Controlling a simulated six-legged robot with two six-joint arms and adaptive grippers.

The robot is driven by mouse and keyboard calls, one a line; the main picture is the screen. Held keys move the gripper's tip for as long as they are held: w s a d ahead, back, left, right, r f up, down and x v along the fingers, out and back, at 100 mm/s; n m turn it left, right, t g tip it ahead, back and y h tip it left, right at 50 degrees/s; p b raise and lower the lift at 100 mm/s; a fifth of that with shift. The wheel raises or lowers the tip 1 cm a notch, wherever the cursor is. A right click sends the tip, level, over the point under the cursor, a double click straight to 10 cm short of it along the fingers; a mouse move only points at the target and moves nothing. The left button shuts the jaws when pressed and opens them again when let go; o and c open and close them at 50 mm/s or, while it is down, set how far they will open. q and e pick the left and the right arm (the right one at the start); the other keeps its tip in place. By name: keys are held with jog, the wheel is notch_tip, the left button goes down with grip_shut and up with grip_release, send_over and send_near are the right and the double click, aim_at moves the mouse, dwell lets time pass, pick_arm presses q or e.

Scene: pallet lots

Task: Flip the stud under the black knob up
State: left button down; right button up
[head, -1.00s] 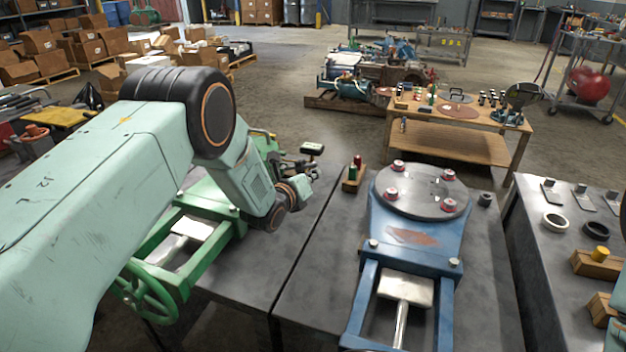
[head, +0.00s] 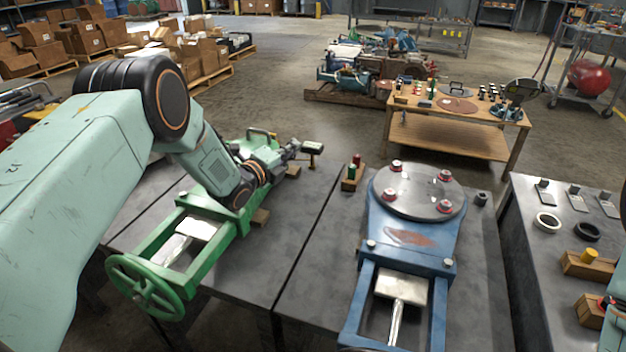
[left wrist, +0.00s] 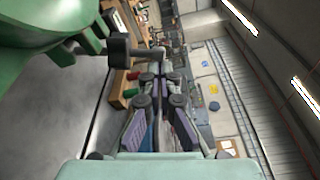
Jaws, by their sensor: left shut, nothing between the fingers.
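The black knob (head: 312,147) shows at the far end of the green valve (head: 190,222) in the head view, with a short brass-coloured stud (head: 312,162) under it. My left gripper (head: 293,150) is just left of the knob in the head view. Its fingers (left wrist: 160,82) are shut and empty. I cannot tell whether they touch the knob or stud. The right gripper is not clearly visible.
A blue valve (head: 405,240) with a round flange lies to the right. A small wooden block (head: 352,178) with red and green pegs stands between. Another bench (head: 530,260) with rings is at right. The dark tabletop (head: 285,225) before the knob is clear.

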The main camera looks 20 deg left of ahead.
pick_arm(q)
jog(key=shift+a+r+n+t, duration=0.15)
jog(key=shift+a+r+n, duration=0.1)
jog(key=shift+a+n, duration=0.5)
jog(key=shift+a+r+n+t, duration=0.2)
jog(key=shift+a+n, duration=0.25)
jog(key=shift+a, duration=0.45)
jog(key=shift+a, duration=0.1)
